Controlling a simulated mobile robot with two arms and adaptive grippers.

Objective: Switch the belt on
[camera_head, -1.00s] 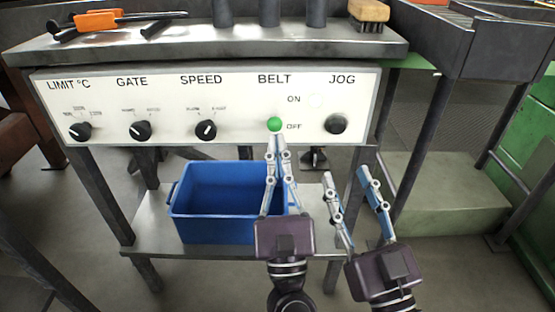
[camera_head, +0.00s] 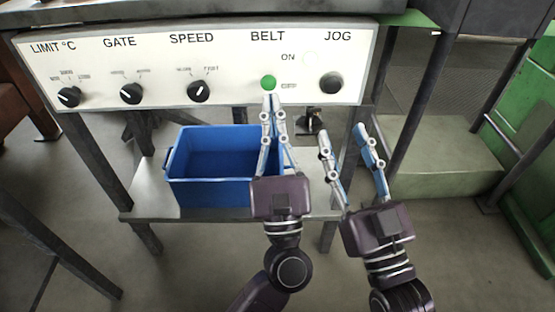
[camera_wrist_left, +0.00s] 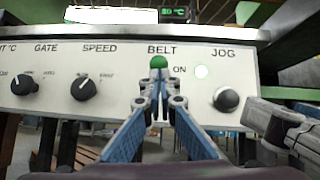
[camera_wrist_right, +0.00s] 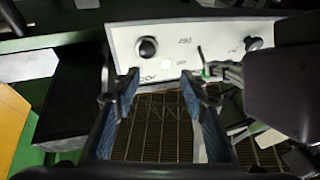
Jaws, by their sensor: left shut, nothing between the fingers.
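The BELT switch has a green ball tip (camera_head: 268,82) on the white control panel (camera_head: 225,90). In the left wrist view the green ball (camera_wrist_left: 158,62) stands a little above the ON label, so I cannot tell the lever's position. My left gripper (camera_head: 269,97) is shut and empty, its fingertips right below the ball. They look very close, but contact is unclear. My right gripper (camera_head: 342,133) is open and empty, below and right of the switch.
A black JOG knob (camera_head: 331,83) and a pale round lamp (camera_head: 310,58) are right of the switch. SPEED (camera_head: 198,91), GATE (camera_head: 131,93) and LIMIT (camera_head: 68,97) knobs are to its left. A blue bin (camera_head: 210,190) stands on the shelf below.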

